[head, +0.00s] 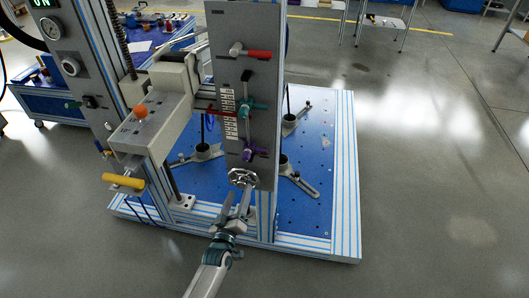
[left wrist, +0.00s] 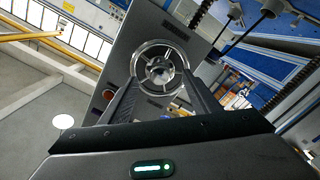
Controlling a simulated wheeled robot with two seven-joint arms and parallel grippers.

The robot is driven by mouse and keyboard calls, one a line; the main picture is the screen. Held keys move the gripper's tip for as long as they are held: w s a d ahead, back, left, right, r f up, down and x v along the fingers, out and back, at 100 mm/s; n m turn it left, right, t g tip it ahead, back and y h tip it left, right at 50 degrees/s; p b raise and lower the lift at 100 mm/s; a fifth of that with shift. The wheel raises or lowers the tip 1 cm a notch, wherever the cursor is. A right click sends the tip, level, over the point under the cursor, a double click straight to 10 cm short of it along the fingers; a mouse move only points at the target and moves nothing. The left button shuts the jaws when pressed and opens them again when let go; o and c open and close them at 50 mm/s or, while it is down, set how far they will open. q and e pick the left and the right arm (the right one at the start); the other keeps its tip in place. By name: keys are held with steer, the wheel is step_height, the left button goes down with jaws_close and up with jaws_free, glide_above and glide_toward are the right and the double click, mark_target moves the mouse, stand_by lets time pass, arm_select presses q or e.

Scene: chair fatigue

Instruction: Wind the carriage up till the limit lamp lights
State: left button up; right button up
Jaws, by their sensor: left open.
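A chrome spoked handwheel (head: 242,178) sits at the bottom of the grey upright panel (head: 262,25). In the left wrist view the handwheel (left wrist: 160,67) shows face-on, ahead of and between my fingers. My left gripper (head: 238,196) comes up from below with its fingers apart, close to the wheel; I cannot tell whether they touch the rim. A pale block (head: 165,112) with an orange ball (head: 140,111) and a yellow handle (head: 123,182) is at the left; it may be the carriage. I cannot pick out the limit lamp. My right gripper is not in view.
The panel carries a red lever (head: 257,54), a teal handle (head: 247,108) and a purple handle (head: 256,150) above the wheel. The rig stands on a blue base plate (head: 325,185) with dark feet. The floor (head: 430,180) at the right is clear.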

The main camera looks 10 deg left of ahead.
arm_select(q)
steer(key=n+b, duration=0.1)
steer(key=n, duration=0.4)
steer(key=shift+f, duration=0.1)
steer(key=n+b, duration=0.1)
steer(key=n, duration=0.1)
steer(key=shift+n, duration=0.7)
